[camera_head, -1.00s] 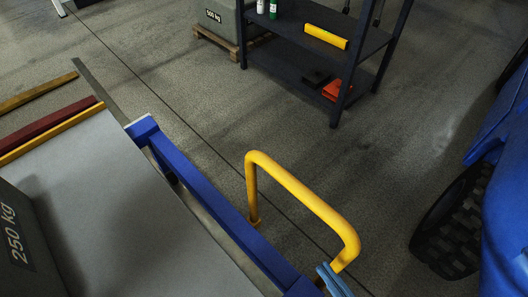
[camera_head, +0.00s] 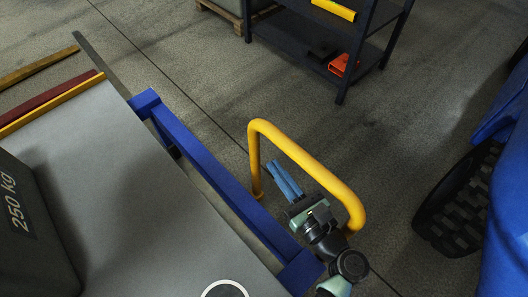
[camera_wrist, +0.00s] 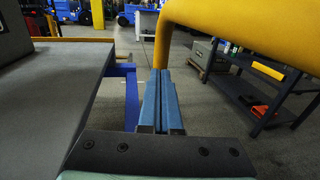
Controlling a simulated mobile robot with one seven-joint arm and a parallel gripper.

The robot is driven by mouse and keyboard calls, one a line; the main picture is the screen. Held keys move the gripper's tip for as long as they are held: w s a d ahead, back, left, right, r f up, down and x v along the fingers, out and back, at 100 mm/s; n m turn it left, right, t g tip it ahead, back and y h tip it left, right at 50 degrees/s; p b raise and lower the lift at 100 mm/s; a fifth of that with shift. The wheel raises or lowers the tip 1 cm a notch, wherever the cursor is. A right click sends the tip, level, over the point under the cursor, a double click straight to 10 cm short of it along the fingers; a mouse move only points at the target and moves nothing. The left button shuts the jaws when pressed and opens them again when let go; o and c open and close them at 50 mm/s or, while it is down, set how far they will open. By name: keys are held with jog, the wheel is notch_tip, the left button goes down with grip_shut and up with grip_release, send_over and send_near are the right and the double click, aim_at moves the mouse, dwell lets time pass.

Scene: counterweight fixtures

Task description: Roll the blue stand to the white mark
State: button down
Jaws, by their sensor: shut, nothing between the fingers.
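The blue stand (camera_head: 205,172) has a blue frame and a grey top (camera_head: 125,185); it fills the lower left of the head view. A yellow bent-tube handle (camera_head: 305,160) rises at its right side and crosses the top right of the wrist view (camera_wrist: 235,28). My gripper (camera_head: 276,166) has blue fingers, shut and empty. In the head view it overlaps the opening of the handle loop; I cannot tell if it touches the tube. The fingers (camera_wrist: 160,80) point toward the handle's upright in the wrist view.
A grey 250 kg weight (camera_head: 30,230) sits on the stand's top. A dark shelf rack (camera_head: 315,50) with an orange item (camera_head: 342,64) stands at the back. A blue vehicle with a black tyre (camera_head: 458,205) is at the right. The floor between is clear.

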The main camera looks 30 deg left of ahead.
aim_at(256, 142)
jog(key=b+x, duration=0.1)
jog(key=x, duration=0.4)
jog(key=shift+w+a, duration=0.25)
jog(key=shift+a, duration=0.05)
